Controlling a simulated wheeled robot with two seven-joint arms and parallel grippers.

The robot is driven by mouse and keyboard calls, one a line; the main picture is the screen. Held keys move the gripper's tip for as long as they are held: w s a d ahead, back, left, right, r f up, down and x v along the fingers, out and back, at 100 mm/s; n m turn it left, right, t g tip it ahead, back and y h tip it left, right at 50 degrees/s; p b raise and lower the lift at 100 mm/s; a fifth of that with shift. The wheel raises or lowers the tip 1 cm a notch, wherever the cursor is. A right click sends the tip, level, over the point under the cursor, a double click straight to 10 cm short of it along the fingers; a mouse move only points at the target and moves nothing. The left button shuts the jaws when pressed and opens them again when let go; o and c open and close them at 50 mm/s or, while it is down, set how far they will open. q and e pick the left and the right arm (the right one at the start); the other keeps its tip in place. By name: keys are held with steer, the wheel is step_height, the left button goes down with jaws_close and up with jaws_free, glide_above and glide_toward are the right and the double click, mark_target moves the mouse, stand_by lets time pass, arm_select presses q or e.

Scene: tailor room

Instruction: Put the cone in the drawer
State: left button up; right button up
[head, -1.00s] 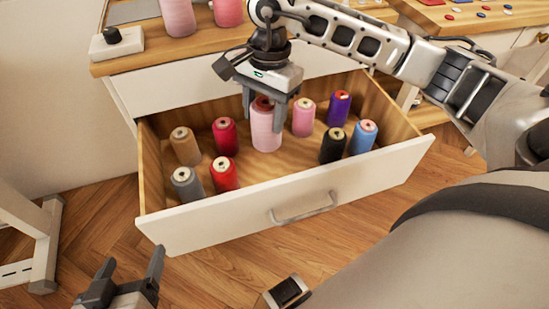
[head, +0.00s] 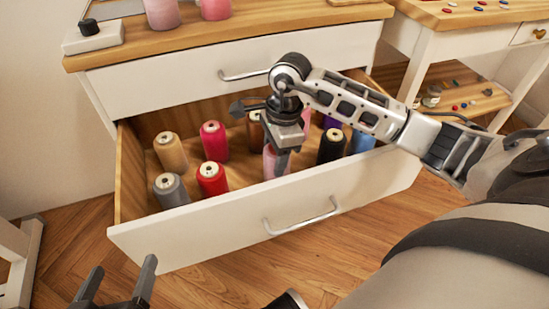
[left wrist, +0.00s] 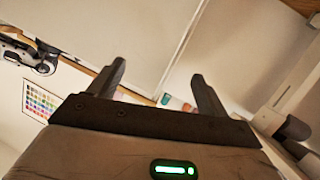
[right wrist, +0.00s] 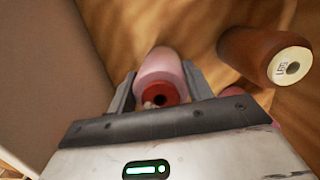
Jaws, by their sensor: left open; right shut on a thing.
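My right gripper (head: 284,152) is shut on a pink cone (head: 270,165) inside the open drawer (head: 200,232), close to its front panel. In the right wrist view the pink cone (right wrist: 158,62), with a red core, sits between the fingers (right wrist: 158,76). Whether its base touches the drawer floor is hidden. A brown cone (head: 255,128) stands just behind it and shows at the right in the right wrist view (right wrist: 262,52). My left gripper (head: 121,275) is open and empty, low in front of the drawer; its fingers (left wrist: 158,75) hold nothing.
In the drawer stand a tan cone (head: 170,152), a grey cone (head: 171,190), red cones (head: 212,181), a black cone (head: 331,148) and a blue cone (head: 362,140). Two pink cones (head: 161,14) stand on the cabinet top. A side table (head: 440,15) is at right.

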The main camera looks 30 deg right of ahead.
steer(key=shift+f, duration=0.35)
steer(key=shift+f, duration=0.1)
steer(key=shift+f, duration=0.15)
steer(key=o, duration=1.2)
steer(key=shift+c, duration=0.2)
